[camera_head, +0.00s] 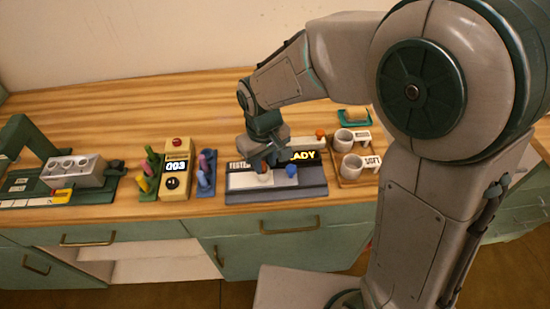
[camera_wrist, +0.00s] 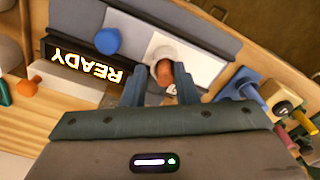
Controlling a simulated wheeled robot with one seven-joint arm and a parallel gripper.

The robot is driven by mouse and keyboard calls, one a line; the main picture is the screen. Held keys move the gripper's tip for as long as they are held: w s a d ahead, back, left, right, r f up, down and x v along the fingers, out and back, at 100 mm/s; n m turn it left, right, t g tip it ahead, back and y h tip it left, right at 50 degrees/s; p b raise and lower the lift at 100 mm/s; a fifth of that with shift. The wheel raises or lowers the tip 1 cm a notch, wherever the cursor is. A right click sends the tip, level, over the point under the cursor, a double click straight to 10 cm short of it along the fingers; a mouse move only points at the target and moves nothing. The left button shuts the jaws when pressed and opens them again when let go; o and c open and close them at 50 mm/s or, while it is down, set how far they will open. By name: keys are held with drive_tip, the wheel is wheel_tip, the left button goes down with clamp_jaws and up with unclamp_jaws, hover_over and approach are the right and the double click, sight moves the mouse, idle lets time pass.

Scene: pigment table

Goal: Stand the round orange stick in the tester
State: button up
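The round orange stick (camera_wrist: 165,72) stands in a white round socket (camera_wrist: 166,52) on the tester, seen nearly end-on in the wrist view. The tester (camera_head: 290,193) is a grey-blue base with a dark display (camera_wrist: 85,67) reading READY. My gripper (camera_wrist: 160,82) is over the tester, with one finger on each side of the stick. A gap shows between the stick and the left finger; the right finger lies close to it, and I cannot tell whether they touch. In the head view my gripper (camera_head: 271,160) hides much of the stick and socket.
A blue knob (camera_head: 291,171) sits on the tester beside the socket. An orange knob (camera_head: 320,133) is behind the display. Mugs on a wooden tray (camera_head: 372,178) stand right. Racks of coloured sticks (camera_head: 205,178) and a yellow counter box (camera_head: 176,170) stand left.

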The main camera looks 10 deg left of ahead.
drive_tip(key=shift+s+f, duration=0.55)
drive_tip(key=shift+f, duration=0.25)
wheel_tip(320, 180, up, 15)
drive_tip(key=shift+w+d+r, duration=0.2)
drive_tip(key=shift+w, duration=0.15)
